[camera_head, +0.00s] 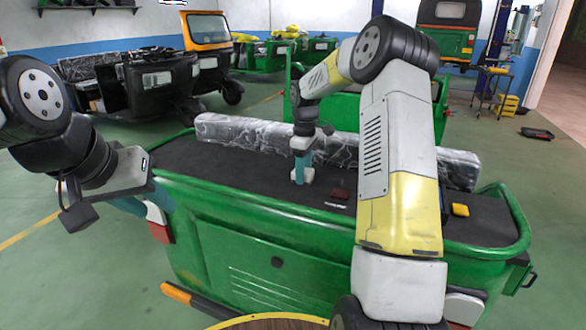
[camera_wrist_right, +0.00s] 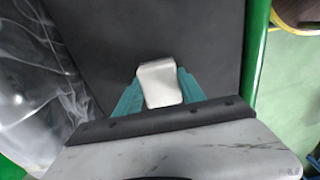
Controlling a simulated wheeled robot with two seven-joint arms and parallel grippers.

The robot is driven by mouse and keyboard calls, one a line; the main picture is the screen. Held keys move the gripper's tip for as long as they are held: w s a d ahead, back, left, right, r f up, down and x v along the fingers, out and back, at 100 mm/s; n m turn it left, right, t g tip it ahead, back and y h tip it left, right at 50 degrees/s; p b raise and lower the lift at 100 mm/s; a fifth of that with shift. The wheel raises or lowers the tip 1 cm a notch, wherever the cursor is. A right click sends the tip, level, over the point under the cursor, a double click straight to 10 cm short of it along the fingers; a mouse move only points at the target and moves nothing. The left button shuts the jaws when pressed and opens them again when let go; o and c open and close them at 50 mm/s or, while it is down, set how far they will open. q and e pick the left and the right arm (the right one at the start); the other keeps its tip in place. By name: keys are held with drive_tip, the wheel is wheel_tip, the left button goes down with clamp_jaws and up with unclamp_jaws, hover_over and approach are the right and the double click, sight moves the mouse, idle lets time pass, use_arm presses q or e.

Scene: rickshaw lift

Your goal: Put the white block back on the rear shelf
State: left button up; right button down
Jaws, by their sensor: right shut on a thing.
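The white block (camera_wrist_right: 160,84) is between the teal fingers of my right gripper (camera_wrist_right: 155,92) in the right wrist view, over a dark surface. In the head view, my right gripper (camera_head: 301,168) points down at the dark rear shelf (camera_head: 235,175) of the green rickshaw, and the white block (camera_head: 308,175) shows at its fingertips. The block is at or very near the shelf surface; I cannot tell whether it touches. My left gripper (camera_head: 145,202) is at the shelf's left corner, outside the green rim, with its teal fingers apart and nothing seen between them.
A dark red block (camera_head: 339,194) and a yellow block (camera_head: 460,210) lie on the shelf to the right. A grey marbled backrest (camera_head: 255,132) runs along the far side. A raised green rim (camera_head: 300,219) borders the near edge. The shelf's left part is clear.

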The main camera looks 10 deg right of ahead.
drive_tip(key=c, duration=0.7)
unclamp_jaws()
drive_tip(key=s+a+r+m+t, duration=0.1)
drive_tip(key=s+r, duration=0.2)
drive_tip(key=r, duration=0.6)
drive_tip(key=s+a+r+m, duration=0.1)
drive_tip(key=s+r, duration=0.3)
drive_tip(key=r, duration=0.4)
drive_tip(key=s+a+m+t, duration=0.1)
drive_tip(key=s+m, duration=0.2)
drive_tip(key=s, duration=0.5)
drive_tip(key=s+a+m+t+y, duration=0.1)
drive_tip(key=s+m+t, duration=0.1)
drive_tip(key=s, duration=0.7)
drive_tip(key=s+a+f+m+t+y, duration=0.1)
drive_tip(key=s+m+t, duration=0.1)
drive_tip(key=s, duration=0.7)
drive_tip(key=shift+a+m, duration=0.15)
drive_tip(key=shift+m, duration=0.65)
